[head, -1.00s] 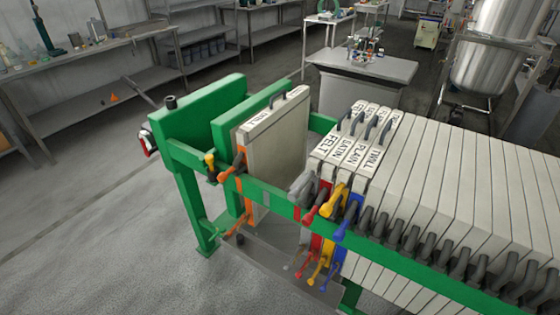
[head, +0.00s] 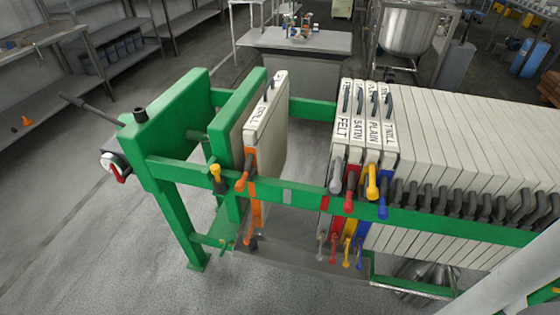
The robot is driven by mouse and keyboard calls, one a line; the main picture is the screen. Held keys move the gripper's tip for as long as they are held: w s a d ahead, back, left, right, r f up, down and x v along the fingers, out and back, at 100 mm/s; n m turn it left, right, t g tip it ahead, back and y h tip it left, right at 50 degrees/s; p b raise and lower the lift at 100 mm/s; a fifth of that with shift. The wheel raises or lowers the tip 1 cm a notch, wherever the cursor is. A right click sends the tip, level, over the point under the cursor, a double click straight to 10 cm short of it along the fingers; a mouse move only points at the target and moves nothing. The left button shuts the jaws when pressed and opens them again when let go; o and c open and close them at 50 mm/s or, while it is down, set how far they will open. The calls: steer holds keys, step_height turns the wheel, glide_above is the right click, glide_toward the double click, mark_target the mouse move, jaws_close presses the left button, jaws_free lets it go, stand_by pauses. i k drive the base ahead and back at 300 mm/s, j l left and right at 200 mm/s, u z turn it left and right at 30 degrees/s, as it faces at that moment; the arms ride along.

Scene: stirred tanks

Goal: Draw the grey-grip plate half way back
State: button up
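The grey-grip plate (head: 339,143) is a pale filter plate labelled FELT. It stands upright at the left end of the packed stack on the green press frame. Its grey grip (head: 336,180) sticks out over the near green rail (head: 300,198). Plates with red (head: 349,190), yellow (head: 371,182) and blue (head: 383,203) grips stand close to its right. The orange-grip plate (head: 266,122) stands apart to the left, near the green pressing plate (head: 236,112). An open gap lies between it and the grey-grip plate. My gripper is not in view.
Several more pale plates with dark grips (head: 470,201) fill the right of the press. The thick green end plate (head: 178,120) with a red-handled fitting (head: 115,168) stands at the left. The grey floor (head: 90,235) in front at left is clear. A bench (head: 293,40) stands behind.

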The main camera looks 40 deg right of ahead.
mark_target(338, 161)
steer(key=i+j+u, duration=0.2)
steer(key=i+u, duration=0.7)
steer(key=i+z, duration=0.2)
steer(key=i, duration=0.15)
steer(key=i+j+z, duration=0.25)
steer(key=i+z, duration=0.15)
steer(key=z, duration=0.25)
steer(key=i+j+z, duration=0.15)
steer(key=z, duration=0.3)
steer(key=i+j+z, duration=0.1)
steer(key=z, duration=0.3)
steer(key=i+j+z, duration=0.15)
steer(key=z, duration=0.3)
steer(key=i+j+z, duration=0.1)
steer(key=z, duration=0.3)
steer(key=j+z, duration=0.4)
steer(key=i+j+z, duration=0.1)
steer(key=z, duration=0.3)
steer(key=j+z, duration=0.4)
steer(key=i+l, duration=0.05)
steer(key=l, duration=0.05)
